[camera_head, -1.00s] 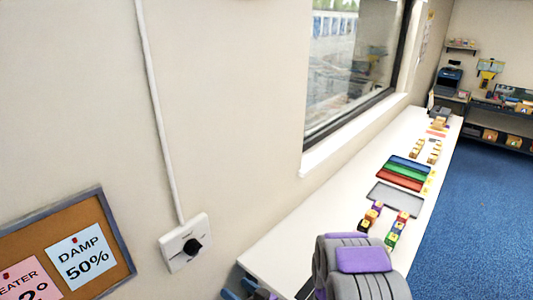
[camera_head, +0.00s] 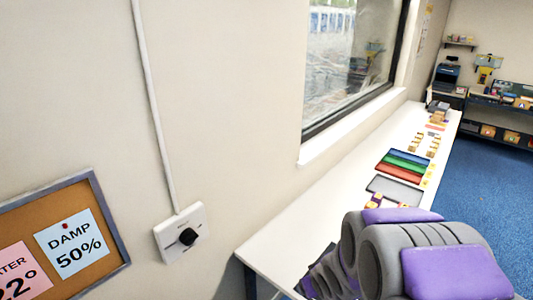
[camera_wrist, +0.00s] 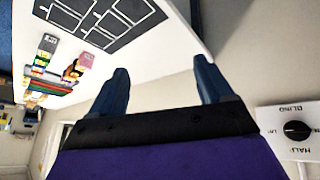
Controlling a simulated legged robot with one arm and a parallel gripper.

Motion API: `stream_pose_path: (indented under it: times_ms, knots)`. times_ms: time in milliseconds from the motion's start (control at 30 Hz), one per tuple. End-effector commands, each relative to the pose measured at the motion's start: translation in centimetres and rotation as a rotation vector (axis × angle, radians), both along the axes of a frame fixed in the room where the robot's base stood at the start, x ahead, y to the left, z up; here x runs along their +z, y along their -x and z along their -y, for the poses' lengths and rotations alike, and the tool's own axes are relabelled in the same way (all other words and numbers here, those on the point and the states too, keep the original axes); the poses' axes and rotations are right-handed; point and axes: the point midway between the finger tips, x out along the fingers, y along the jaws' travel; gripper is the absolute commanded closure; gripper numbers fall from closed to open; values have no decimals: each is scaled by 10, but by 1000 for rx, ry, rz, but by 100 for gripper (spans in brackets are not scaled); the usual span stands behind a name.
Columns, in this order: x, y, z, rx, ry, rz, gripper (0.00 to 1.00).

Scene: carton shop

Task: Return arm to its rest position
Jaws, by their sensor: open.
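My gripper (camera_wrist: 160,88) shows in the wrist view with its two dark blue fingers spread wide apart and nothing between them. It is open. The wrist view is upside down, with the white table at the top and a wall dial at the right. In the head view my grey and purple arm is at the lower right, in front of the near part of the table. The gripper's fingers cannot be made out in the head view.
A long white table (camera_head: 285,235) runs along the wall under a window. It bears a grey tray (camera_head: 395,191), coloured trays (camera_head: 402,166) and small boxes. A wall dial (camera_head: 188,237) and a cork board (camera_head: 100,212) are at left. Blue floor (camera_head: 480,190) is clear at right.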

Motion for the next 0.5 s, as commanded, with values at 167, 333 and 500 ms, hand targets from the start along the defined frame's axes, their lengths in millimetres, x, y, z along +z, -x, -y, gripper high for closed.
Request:
stream_pose_path:
  times_ms: [167, 333, 500]
  knots:
    - [22, 45, 27, -115, 57, -113, 20]
    - [40, 100, 40, -216, 75, -241, 20]
    - [56, 161, 40, -295, 64, -378, 20]
